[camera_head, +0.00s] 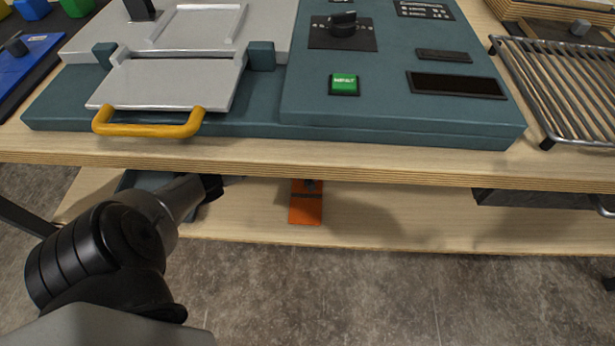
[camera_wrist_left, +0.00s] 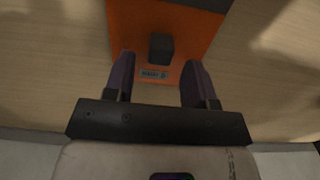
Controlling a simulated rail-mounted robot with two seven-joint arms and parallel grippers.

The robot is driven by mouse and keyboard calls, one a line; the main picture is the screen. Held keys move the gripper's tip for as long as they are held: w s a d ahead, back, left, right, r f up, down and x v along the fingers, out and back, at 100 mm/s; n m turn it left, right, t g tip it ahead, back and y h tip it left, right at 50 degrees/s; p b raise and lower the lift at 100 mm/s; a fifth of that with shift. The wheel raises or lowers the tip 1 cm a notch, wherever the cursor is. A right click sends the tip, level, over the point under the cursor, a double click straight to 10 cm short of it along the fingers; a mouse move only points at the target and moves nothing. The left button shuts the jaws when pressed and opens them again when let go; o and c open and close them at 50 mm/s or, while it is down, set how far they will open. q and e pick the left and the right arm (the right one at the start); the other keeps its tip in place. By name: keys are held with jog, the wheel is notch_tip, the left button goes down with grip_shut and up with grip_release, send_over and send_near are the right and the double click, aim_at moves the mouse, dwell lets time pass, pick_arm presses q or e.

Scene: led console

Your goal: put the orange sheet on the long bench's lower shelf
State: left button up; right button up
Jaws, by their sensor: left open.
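The orange sheet (camera_head: 306,206) lies on the long bench's lower shelf (camera_head: 385,222), with its far part hidden under the bench top. In the left wrist view the orange sheet (camera_wrist_left: 195,37) has a small dark block (camera_wrist_left: 160,47) standing up from it and a printed label beside the block. My left gripper (camera_wrist_left: 156,78) is open, with its two fingers apart on either side of the block and label. I see no finger closed on the block. In the head view my left arm reaches under the bench top, and its fingers are hidden there. My right gripper is out of view.
The bench top's front edge (camera_head: 350,172) overhangs the shelf. A teal console (camera_head: 400,120) with a yellow-handled lid (camera_head: 150,128) stands on it. A wire rack (camera_head: 560,90) is at right. A dark box (camera_head: 530,198) hangs below the top at right.

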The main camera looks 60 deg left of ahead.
pick_arm(q)
notch_tip(320, 180, up, 3)
jog(key=shift+d+r+p, duration=0.1)
jog(key=shift+d+p, duration=0.05)
jog(key=shift+p, duration=1.1)
jog(key=shift+s+d+m, duration=0.2)
jog(key=shift+d+m, duration=0.1)
jog(key=shift+d, duration=0.3)
jog(key=s+d+f+m, duration=0.1)
jog(key=s+d+m, duration=0.1)
jog(key=d, duration=0.2)
jog(key=s+d+f+m, duration=0.1)
jog(key=d, duration=0.3)
jog(key=s+d+m, duration=0.2)
jog(key=d, duration=0.3)
jog(key=shift+s+d+f+m, duration=0.1)
jog(key=shift+s+f+m, duration=0.2)
jog(key=shift+s+f, duration=0.1)
jog(key=s+d+r+m+t, duration=0.15)
jog(key=s+d+m, duration=0.25)
jog(key=s+d, duration=0.45)
jog(key=s+d+r+m+t, duration=0.1)
jog(key=s+d+r, duration=0.2)
jog(key=s+r, duration=0.1)
jog(key=s+d+r+m+t, duration=0.1)
jog(key=s+d+r+m, duration=0.1)
jog(key=r, duration=0.5)
jog(key=shift+s+d+r, duration=0.15)
jog(key=shift+s+d, duration=0.65)
jog(key=shift+s, duration=0.25)
